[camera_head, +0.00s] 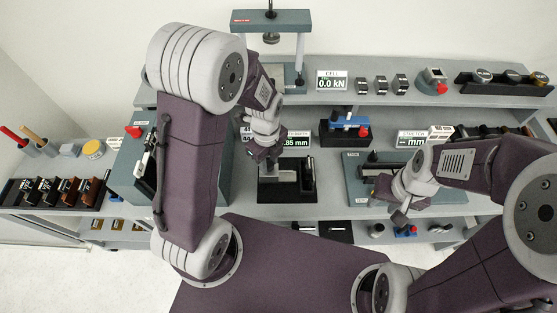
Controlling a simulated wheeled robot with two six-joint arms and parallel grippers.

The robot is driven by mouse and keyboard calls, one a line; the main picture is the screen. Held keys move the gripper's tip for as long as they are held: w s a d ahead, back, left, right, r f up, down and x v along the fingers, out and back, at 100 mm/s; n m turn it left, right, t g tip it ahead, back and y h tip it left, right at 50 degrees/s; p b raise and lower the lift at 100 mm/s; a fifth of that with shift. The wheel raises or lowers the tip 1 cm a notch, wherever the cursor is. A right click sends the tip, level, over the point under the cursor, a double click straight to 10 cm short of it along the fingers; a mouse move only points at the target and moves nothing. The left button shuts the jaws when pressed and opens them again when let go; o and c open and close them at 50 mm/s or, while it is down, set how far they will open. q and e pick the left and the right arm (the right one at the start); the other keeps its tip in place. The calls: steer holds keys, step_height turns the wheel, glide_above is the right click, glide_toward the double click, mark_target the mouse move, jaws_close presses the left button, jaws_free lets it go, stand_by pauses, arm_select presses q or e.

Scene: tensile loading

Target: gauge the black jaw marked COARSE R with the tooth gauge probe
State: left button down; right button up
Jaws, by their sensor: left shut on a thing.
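My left gripper (270,160) points down at the middle of the bench, just above the back left of a black stand with a light grey block (287,177). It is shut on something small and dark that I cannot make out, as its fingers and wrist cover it. I cannot pick out the tooth gauge probe for certain. My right gripper (398,212) hangs over the grey-green tray at right, its fingers unclear.
A grey-green tray (362,194) lies under my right gripper. A grey box with a red knob (134,131) stands left, partly behind my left arm. The shelf holds a press frame (301,62), a 0.0 kN display (331,81) and small blocks. A blue tool (348,121) sits mid-bench.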

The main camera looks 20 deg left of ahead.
arm_select(q)
steer(key=c, duration=1.3)
jaws_free()
steer(key=shift+w+a+r, duration=0.1)
steer(key=shift+r, duration=0.05)
steer(key=shift+c, duration=0.2)
steer(key=shift+o, duration=1.4)
steer(key=shift+a, duration=0.2)
steer(key=shift+r, duration=0.25)
step_height(320, 180, up, 8)
steer(key=shift+r, duration=0.2)
steer(key=shift+s, duration=0.2)
